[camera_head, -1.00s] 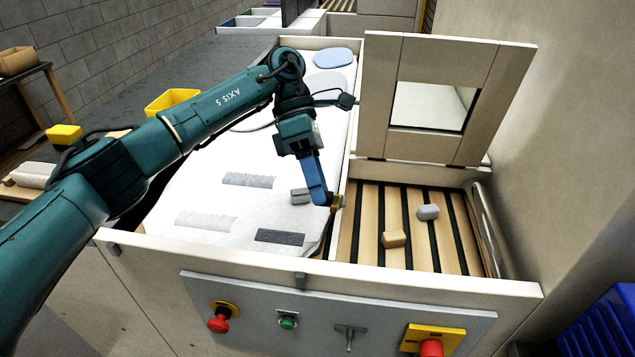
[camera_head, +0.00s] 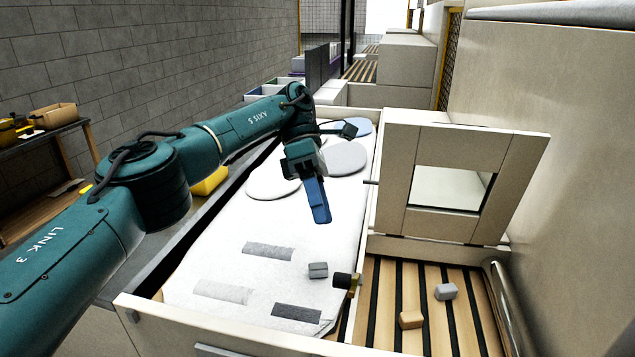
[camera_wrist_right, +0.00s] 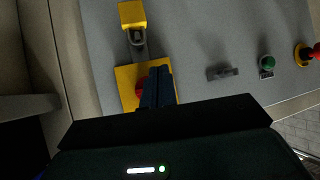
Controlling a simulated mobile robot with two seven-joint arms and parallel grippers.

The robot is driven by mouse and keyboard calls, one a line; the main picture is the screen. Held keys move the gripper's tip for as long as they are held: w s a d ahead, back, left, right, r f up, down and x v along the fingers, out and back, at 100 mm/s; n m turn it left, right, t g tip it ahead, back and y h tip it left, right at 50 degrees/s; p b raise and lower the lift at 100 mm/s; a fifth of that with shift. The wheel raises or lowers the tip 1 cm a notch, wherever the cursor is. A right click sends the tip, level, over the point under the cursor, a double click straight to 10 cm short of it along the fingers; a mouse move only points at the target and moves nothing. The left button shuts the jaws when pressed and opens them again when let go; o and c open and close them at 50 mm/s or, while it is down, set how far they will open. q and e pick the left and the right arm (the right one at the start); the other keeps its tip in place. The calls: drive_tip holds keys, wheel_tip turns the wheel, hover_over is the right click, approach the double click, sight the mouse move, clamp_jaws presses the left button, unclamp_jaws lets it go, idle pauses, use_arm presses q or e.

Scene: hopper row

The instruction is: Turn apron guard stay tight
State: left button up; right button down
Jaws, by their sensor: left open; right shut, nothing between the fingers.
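The guard (camera_head: 394,190), a beige panel with a square window, stands raised behind the slatted bed. A small black and brass knob (camera_head: 346,282), which looks like the guard stay's, sits on the divider between the white sheet and the slats. My left gripper (camera_head: 321,216) hangs above the white sheet, open and empty, up and left of the knob and apart from it. My right gripper (camera_wrist_right: 156,76) is shut and empty in the right wrist view, in front of a red button on a yellow plate (camera_wrist_right: 126,88). How tight the knob is cannot be told.
A grey block (camera_head: 318,270) lies on the white sheet (camera_head: 225,265) beside the knob. A tan block (camera_head: 411,320) and a pale grey block (camera_head: 446,291) lie on the slats (camera_head: 384,285). The right wrist view shows a panel with a toggle (camera_wrist_right: 222,73) and a green button (camera_wrist_right: 267,62).

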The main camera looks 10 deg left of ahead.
use_arm(q)
drive_tip(key=p+v, duration=0.2)
drive_tip(key=p, duration=0.1)
use_arm(e)
drive_tip(key=shift+s+d+r+g, duration=0.1)
drive_tip(key=shift+d+r+g, duration=0.3)
drive_tip(key=shift+d, duration=0.05)
drive_tip(key=shift+f+h, duration=0.1)
drive_tip(key=shift+h, duration=0.2)
